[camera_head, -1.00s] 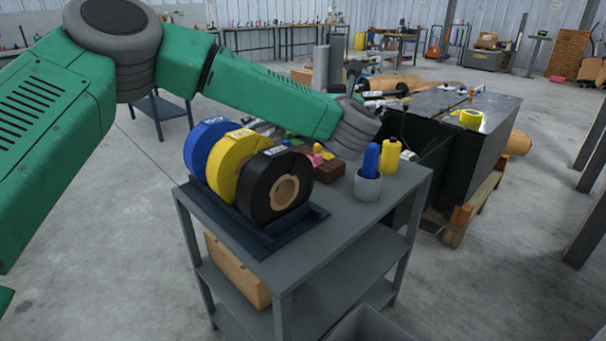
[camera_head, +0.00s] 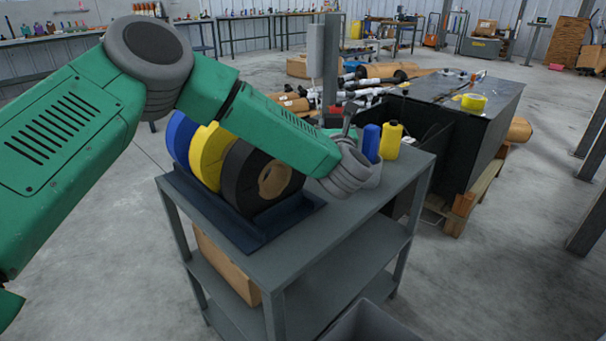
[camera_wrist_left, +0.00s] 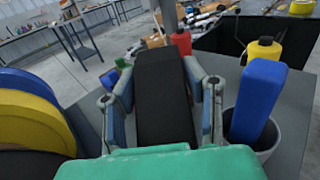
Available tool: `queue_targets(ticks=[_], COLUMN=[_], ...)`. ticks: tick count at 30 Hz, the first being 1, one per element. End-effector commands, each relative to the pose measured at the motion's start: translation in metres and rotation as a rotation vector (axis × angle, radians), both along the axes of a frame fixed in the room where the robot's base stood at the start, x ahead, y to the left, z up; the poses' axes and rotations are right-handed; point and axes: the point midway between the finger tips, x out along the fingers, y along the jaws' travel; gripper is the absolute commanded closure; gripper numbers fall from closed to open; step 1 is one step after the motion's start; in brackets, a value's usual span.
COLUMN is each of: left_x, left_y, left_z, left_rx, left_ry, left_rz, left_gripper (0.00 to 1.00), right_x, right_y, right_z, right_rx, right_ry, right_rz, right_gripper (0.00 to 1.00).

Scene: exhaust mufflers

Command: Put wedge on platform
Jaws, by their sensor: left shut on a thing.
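My left gripper (camera_wrist_left: 160,76) is shut on a long black block, which appears to be the wedge (camera_wrist_left: 165,105). Its fingers press on both long sides of the block in the left wrist view. The wrist is above the back of the grey cart (camera_head: 335,225), beside the cup. A big dark box-like stand (camera_head: 450,125) on a wooden pallet is behind the cart at the right; I cannot tell if it is the platform. My right gripper is not in view.
Blue, yellow and black rolls (camera_head: 262,182) stand in a dark holder on the cart. A cup (camera_wrist_left: 275,138) with a blue object (camera_wrist_left: 258,98) and a yellow bottle (camera_head: 391,140) are close by on the right. A yellow roll (camera_head: 473,103) lies on the dark stand.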

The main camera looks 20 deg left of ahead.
Motion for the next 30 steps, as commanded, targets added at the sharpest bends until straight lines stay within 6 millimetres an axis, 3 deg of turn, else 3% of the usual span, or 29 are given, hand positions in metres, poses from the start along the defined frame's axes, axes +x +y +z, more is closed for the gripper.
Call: queue_targets(ticks=[21, 28, 29, 30], left_x=[0.0, 0.0, 0.0, 0.0], left_y=[0.0, 0.0, 0.0, 0.0], left_z=[-0.1, -0.102, -0.102, -0.102], left_rx=[0.001, 0.0, 0.0, 0.0], left_ry=[-0.002, -0.001, 0.0, 0.0], left_rz=[0.0, 0.0, -0.001, -0.001], left_gripper=[0.98, 0.98, 0.52, 0.41], right_x=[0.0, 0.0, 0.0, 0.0], right_y=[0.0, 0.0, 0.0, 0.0], right_z=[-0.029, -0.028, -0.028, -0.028], right_rx=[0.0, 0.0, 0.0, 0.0], right_ry=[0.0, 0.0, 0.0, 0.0], right_rz=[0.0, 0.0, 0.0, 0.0], right_gripper=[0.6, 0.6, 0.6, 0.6])
